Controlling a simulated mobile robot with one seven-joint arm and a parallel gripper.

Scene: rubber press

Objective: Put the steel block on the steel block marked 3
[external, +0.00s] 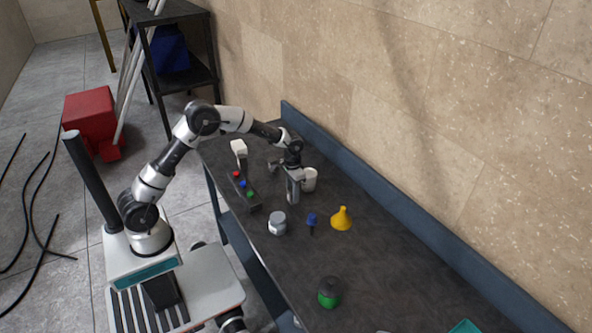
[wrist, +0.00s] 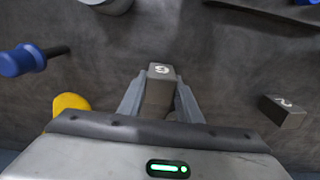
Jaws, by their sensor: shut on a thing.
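My gripper (wrist: 160,100) is shut on a grey steel block (wrist: 158,99), which shows between its two fingers in the wrist view. At its far end is a lighter face with a white mark (wrist: 162,70), like a turned 3 or 5. I cannot tell whether this face belongs to the held block or to another block touching it. A separate steel block marked 2 (wrist: 284,111) lies to the right, clear of the fingers. In the external view my gripper (external: 293,198) points down low over the bench, beside a white mug; the blocks are too small to tell apart there.
The dark bench (external: 385,265) also holds a yellow funnel (external: 341,219), a blue-handled tool (external: 311,219), a grey-white jar (external: 278,223), a green jar (external: 329,292), a white mug (external: 310,179) and a button box (external: 244,190). A blue ledge (external: 400,226) runs along the wall.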

